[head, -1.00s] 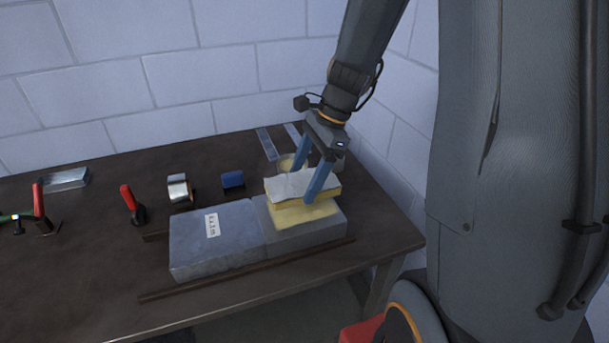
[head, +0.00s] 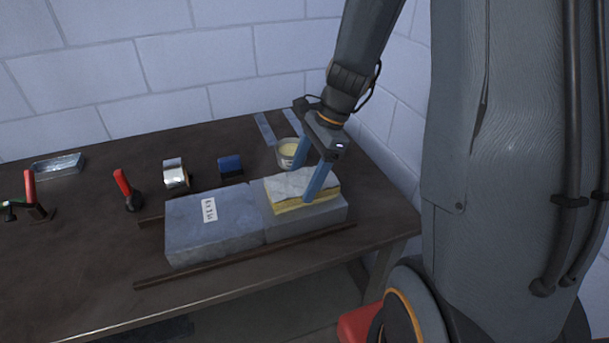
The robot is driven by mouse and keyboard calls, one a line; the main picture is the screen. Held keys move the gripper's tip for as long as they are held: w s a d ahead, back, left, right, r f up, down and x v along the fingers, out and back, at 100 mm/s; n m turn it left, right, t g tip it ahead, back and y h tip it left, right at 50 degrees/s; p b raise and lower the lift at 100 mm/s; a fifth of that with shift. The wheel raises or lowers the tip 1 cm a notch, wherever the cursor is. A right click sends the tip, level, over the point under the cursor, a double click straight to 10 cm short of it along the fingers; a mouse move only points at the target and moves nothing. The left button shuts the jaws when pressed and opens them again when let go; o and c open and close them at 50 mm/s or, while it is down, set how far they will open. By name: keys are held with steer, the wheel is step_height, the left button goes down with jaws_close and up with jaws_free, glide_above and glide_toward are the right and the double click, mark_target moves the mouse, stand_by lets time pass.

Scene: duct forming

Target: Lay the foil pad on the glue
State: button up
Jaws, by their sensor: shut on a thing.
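The foil pad (head: 296,183) has a pale silvery top and a yellow edge. It lies flat over the right grey block, and the yellow glue patch under it is almost wholly covered; I cannot tell a thin gap from contact. My gripper (head: 308,186) has its blue fingers down at the pad, one on the far side and one on the near side, shut on it. The grey duct piece (head: 290,221) sits under the pad. A second grey block (head: 208,245) with a white label joins it at the left.
Dark rails (head: 238,258) run along the front and back of the blocks. Behind stand a glue tin (head: 289,152), a blue roll (head: 230,166) and a silver tape roll (head: 174,174). Red-handled clamps (head: 124,186) and a metal tray (head: 57,165) are left. Bare bench lies at the left front.

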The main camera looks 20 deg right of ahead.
steer(key=o, duration=1.1)
steer(key=b+v, duration=0.1)
steer(key=v, duration=0.6)
steer(key=shift+d+r, duration=0.2)
steer(key=shift+r, duration=0.15)
steer(key=shift+d, duration=0.1)
